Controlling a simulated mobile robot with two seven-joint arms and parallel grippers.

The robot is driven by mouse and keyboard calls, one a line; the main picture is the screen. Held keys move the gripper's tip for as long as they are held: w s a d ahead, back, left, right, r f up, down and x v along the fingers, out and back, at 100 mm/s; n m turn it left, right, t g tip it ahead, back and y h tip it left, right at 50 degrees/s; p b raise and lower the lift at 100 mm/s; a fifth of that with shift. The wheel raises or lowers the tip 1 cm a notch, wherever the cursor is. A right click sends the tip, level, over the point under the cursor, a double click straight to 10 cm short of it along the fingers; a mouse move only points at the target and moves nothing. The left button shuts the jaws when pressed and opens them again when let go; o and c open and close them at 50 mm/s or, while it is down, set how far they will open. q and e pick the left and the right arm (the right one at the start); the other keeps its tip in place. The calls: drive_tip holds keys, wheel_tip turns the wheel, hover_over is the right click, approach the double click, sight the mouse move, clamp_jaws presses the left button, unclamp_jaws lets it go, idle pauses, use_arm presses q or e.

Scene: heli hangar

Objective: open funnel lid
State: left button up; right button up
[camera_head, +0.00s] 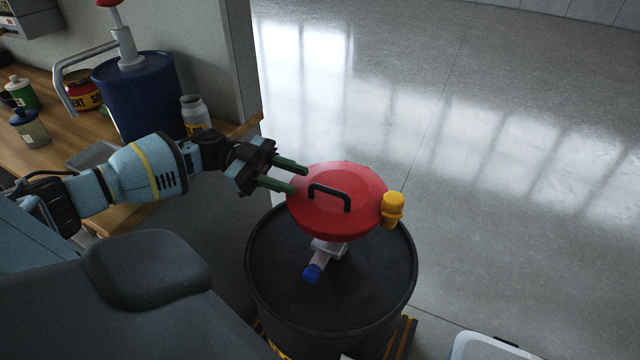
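A round red funnel lid (365,187) with a black arched handle (330,197) sits on top of a black drum (275,262), and it looks closed. A yellow part (392,209) is at the lid's right edge. A small valve with a blue end (312,272) sticks out below the lid. My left gripper (299,177) comes in from the left, with its two green fingers apart and nothing between them. The fingertips are at the lid's left edge, short of the handle; I cannot tell whether they touch the lid. My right gripper is out of view.
A wooden bench (50,137) at the left holds a blue drum with a pump (140,97), a white bottle (195,114), cans and a tray. A light container (485,347) is at the bottom right. The floor (510,170) right of the black drum is clear.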

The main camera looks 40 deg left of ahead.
sight(320, 186)
use_arm(q)
drive_tip(key=p+x, duration=0.1)
drive_tip(key=x, duration=0.5)
drive_tip(key=shift+w+d, duration=0.15)
drive_tip(key=shift+d, duration=0.15)
clamp_jaws()
